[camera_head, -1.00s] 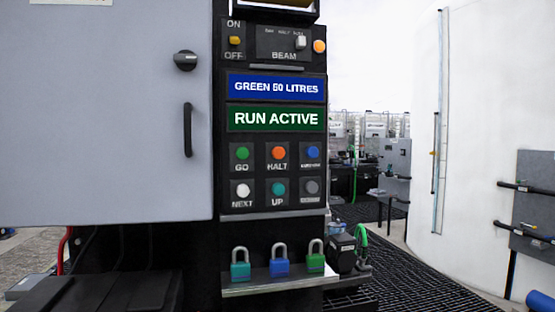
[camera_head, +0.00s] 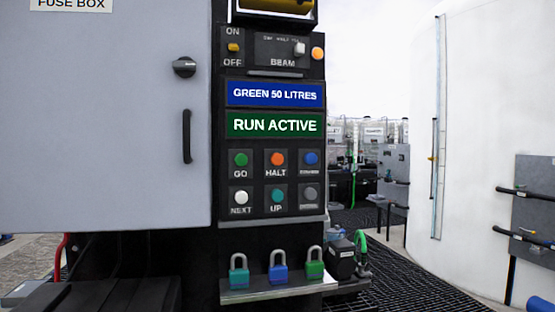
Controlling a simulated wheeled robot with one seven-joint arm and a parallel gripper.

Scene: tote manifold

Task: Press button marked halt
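The button marked HALT (camera_head: 277,159) is orange and round, in the upper row of a black control panel (camera_head: 228,214). It sits between the green GO button (camera_head: 241,159) and a blue button (camera_head: 311,158) whose label is too small to read. Below are a white NEXT button (camera_head: 241,198), a teal UP button (camera_head: 278,195) and a grey button (camera_head: 311,193). A green sign above reads RUN ACTIVE (camera_head: 275,125), and a blue one reads GREEN 50 LITRES (camera_head: 275,95).
A grey fuse box door (camera_head: 100,130) with a knob and handle stands left of the panel. A shelf (camera_head: 270,292) with three padlocks juts out below the buttons. An ON/OFF switch (camera_head: 234,47) and BEAM slider (camera_head: 299,48) are above. A white tank (camera_head: 480,100) stands right.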

